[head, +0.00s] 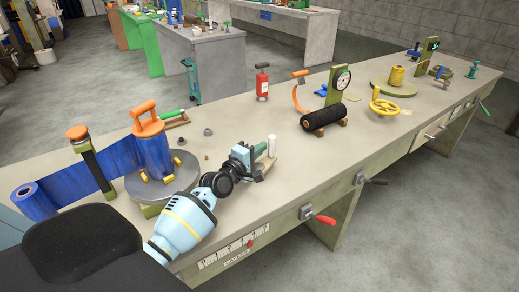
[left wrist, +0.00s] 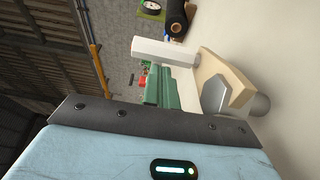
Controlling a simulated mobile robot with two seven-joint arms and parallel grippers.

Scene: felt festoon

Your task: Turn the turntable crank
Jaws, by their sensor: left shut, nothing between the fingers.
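The turntable (head: 128,187) is a grey disc near the bench's left end, with a blue roll (head: 153,152) standing on it. The crank has a white upright handle (head: 271,145) and a tan arm (head: 263,172), right of the disc. In the left wrist view the white handle (left wrist: 158,50), tan arm (left wrist: 218,72) and grey hub (left wrist: 247,100) show. My left gripper (head: 252,155) is shut and empty, its green fingers (left wrist: 157,88) beside the white handle. I cannot tell whether they touch it. My right gripper is not in view.
A blue band runs from the roll past an orange-topped post (head: 88,152) to a second roll (head: 35,200). A black roll (head: 323,117), red extinguisher (head: 262,83) and yellow handwheel (head: 390,107) stand further along. A red lever (head: 325,219) sticks out of the bench front.

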